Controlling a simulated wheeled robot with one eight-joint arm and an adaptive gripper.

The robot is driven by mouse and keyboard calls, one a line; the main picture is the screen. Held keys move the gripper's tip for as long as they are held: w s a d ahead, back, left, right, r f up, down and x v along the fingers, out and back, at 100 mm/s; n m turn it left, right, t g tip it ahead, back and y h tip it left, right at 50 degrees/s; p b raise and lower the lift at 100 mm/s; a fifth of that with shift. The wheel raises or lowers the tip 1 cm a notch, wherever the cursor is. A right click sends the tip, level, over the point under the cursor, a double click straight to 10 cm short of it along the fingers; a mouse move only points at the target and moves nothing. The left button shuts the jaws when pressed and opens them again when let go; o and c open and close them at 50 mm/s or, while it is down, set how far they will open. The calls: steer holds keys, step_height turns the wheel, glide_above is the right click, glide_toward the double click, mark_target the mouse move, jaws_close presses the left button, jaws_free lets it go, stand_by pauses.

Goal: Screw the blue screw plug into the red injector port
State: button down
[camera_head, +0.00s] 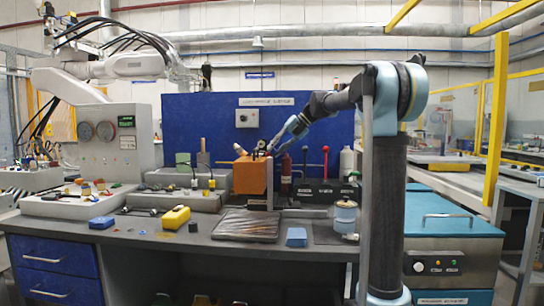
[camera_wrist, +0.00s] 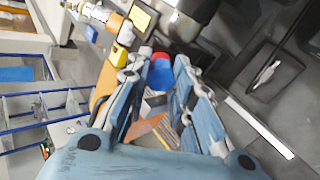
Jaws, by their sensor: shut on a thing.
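My gripper (camera_wrist: 162,66) shows in the wrist view with its two blue-grey fingers on either side of the blue screw plug (camera_wrist: 160,77), and it is shut on it. A small red part (camera_wrist: 160,57), which may be the injector port, shows just beyond the plug; whether the two touch I cannot tell. In the head view my gripper (camera_head: 271,150) is at the end of the arm, beside the top of an orange block (camera_head: 250,176). The plug is too small to make out there.
The grey workbench (camera_head: 205,243) holds a dark ribbed mat (camera_head: 247,225), a yellow case (camera_head: 176,217) and blue blocks (camera_head: 297,237). A blue panel (camera_head: 215,125) rises behind.

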steer(key=c, duration=1.3)
jaws_free()
steer(key=shift+c, duration=0.9)
steer(key=n, duration=0.4)
steer(key=shift+n, duration=0.3)
steer(key=n, duration=0.3)
steer(key=shift+n, duration=0.4)
steer(key=n, duration=0.3)
steer(key=shift+n, duration=0.3)
